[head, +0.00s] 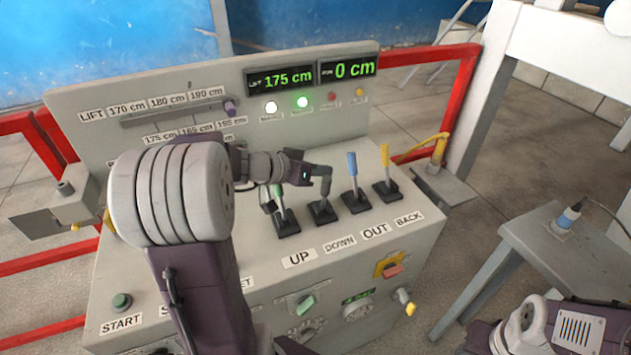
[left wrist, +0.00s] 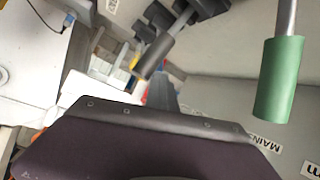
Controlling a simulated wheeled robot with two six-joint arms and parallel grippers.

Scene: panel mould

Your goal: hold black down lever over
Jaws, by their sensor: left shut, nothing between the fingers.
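The black DOWN lever (head: 323,206) stands on the grey console between the green lever (head: 279,199) and the blue lever (head: 352,168). Its upper part is partly hidden by my left gripper (head: 315,172), which is shut and empty, right at the lever's top. In the left wrist view the black lever's handle (left wrist: 155,53) is close to the gripper's end, and the green lever (left wrist: 278,80) is at the right. I cannot tell whether the fingers touch the black handle or how far it tilts. My right gripper is out of view.
A yellow lever (head: 386,162) stands right of the blue one. Red rails flank the console. A grey side table (head: 545,245) stands at the right.

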